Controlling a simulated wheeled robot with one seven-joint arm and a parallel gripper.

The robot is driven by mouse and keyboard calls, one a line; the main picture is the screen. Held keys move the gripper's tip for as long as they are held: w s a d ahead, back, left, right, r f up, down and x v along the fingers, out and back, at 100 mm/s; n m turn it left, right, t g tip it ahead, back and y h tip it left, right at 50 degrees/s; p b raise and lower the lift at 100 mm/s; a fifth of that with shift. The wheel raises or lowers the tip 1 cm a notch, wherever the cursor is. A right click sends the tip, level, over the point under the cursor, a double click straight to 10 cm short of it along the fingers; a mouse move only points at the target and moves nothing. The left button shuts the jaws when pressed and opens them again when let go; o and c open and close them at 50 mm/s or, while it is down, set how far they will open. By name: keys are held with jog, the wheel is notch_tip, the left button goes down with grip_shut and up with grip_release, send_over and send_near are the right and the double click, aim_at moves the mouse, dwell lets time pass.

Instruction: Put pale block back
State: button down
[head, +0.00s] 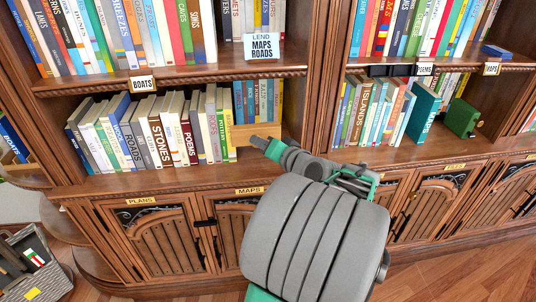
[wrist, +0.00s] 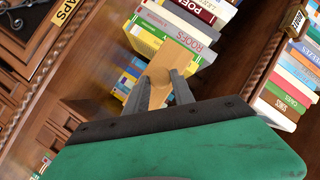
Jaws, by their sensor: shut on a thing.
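The pale block (head: 243,132) is a plain tan wooden piece on the lower left shelf, low in front of a set of blue books. In the wrist view the pale block (wrist: 174,57) shows between and beyond my fingertips. My gripper (head: 260,143) reaches in from the right and is shut on the block's near end. In the wrist view both fingers of my gripper (wrist: 159,79) close on it. I cannot tell whether the block rests on the shelf board. My fingers hide part of it.
A row of upright books (head: 158,130) stands close left of the block. The blue books (head: 254,97) stand behind it. A wooden upright (head: 313,100) is on the right. Labelled cabinet doors (head: 153,235) are below, and a basket (head: 38,262) stands at lower left.

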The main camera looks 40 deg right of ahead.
jog(key=w+d+f, duration=0.2)
jog(key=d, duration=0.1)
jog(key=w+d, duration=0.1)
jog(key=d, duration=0.1)
jog(key=shift+w+f, duration=0.3)
jog(key=shift+f, duration=0.1)
jog(key=w+d+f, duration=0.1)
jog(key=f, duration=0.1)
jog(key=d+f, duration=0.1)
jog(key=f, duration=0.1)
jog(key=w+d+f, duration=0.1)
jog(key=d+f, duration=0.1)
jog(key=shift+w+d, duration=0.1)
jog(key=shift+w, duration=0.25)
jog(key=shift+f, duration=1.65)
jog(key=c, duration=1.1)
grip_release()
jog(key=shift+r+p, duration=0.15)
jog(key=shift+p, duration=0.2)
